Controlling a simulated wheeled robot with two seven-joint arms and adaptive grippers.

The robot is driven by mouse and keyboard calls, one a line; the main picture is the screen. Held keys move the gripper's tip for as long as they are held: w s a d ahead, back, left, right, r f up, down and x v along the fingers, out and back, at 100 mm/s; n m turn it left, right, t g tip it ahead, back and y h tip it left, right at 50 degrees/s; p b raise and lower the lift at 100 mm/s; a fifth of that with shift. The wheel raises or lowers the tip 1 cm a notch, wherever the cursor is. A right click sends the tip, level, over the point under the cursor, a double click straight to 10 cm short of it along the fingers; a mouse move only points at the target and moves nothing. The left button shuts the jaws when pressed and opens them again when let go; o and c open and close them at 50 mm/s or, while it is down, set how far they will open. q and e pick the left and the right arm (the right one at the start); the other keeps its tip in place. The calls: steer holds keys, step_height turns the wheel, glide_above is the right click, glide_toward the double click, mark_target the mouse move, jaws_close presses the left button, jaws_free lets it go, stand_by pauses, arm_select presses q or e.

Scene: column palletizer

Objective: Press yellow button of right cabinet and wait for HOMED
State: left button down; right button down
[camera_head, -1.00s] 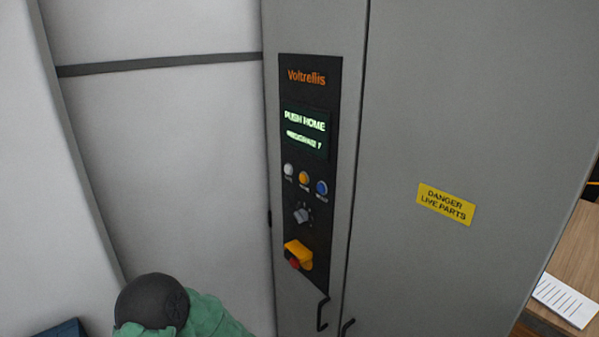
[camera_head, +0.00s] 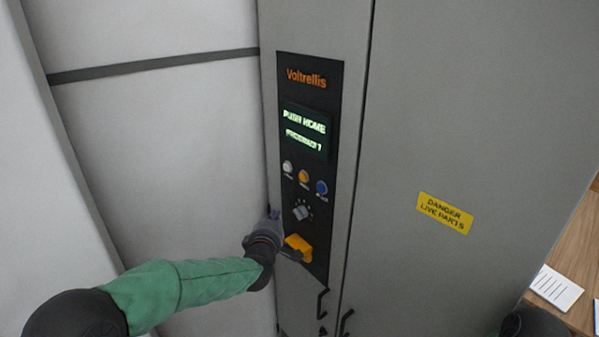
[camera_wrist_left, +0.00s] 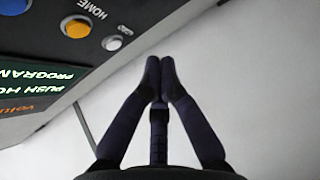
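The grey cabinet (camera_head: 450,110) carries a black control panel (camera_head: 310,75). Its display (camera_head: 305,132) shows green text, "PUSH HOME" with a second line that seems to read "PROGRAM 1". The yellow button (camera_head: 304,176) sits between a white button (camera_head: 288,167) and a blue one (camera_head: 321,187). My left gripper (camera_head: 272,222) is below and left of the buttons, by the panel's left edge. In the left wrist view its fingertips (camera_wrist_left: 160,72) are together with nothing between them, apart from the yellow button (camera_wrist_left: 75,27). At the lower right edge a dark part of my right arm shows, but not its gripper.
Below the buttons are a rotary knob (camera_head: 302,212) and a yellow-based switch (camera_head: 298,246), partly hidden by my left gripper. Black door handles (camera_head: 346,322) stick out lower down. A white wall (camera_head: 160,140) stands left. A wooden table (camera_head: 575,255) with paper (camera_head: 556,288) is at right.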

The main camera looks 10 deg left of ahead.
mark_target(303, 177)
arm_select(q)
step_height(303, 177, up, 7)
steer(key=a+n+t+y, duration=0.1)
steer(key=n, duration=0.1)
steer(key=shift+w+a+p, duration=0.15)
steer(key=shift+a+p, duration=0.15)
steer(key=shift+p, duration=0.15)
steer(key=w+d+p, duration=0.4)
steer(key=w+d, duration=0.1)
steer(key=w, duration=0.2)
steer(key=shift+d, duration=0.2)
stand_by(0.4)
steer(key=shift+w+d, duration=0.1)
stand_by(1.0)
